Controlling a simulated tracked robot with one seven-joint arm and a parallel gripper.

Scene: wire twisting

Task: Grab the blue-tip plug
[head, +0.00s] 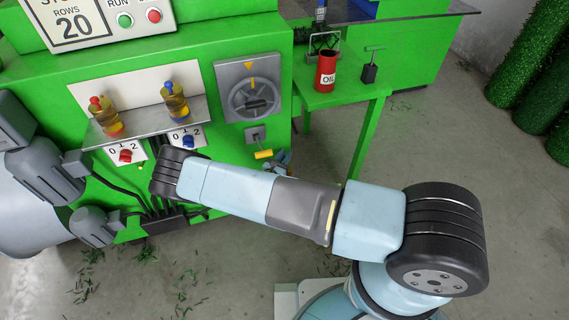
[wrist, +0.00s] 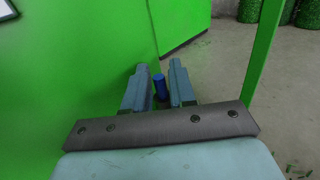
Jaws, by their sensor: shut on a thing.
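The blue-tip plug (wrist: 160,84) shows in the wrist view as a short blue cylinder between the two fingers. My gripper (wrist: 160,92) is shut on it, with a finger on each side. The plug's lower end is dark and partly hidden between the fingers. In the head view, my gripper (head: 281,163) shows only in part behind my arm, beside the green machine's front. The blue tip cannot be made out clearly there.
A yellow plug-like piece (head: 263,154) sits below a grey socket box (head: 255,133) on the green machine (head: 215,50), close to my gripper. A green table (head: 345,98) with a red oil can (head: 325,72) stands right. Dark cables (head: 130,190) run low at left.

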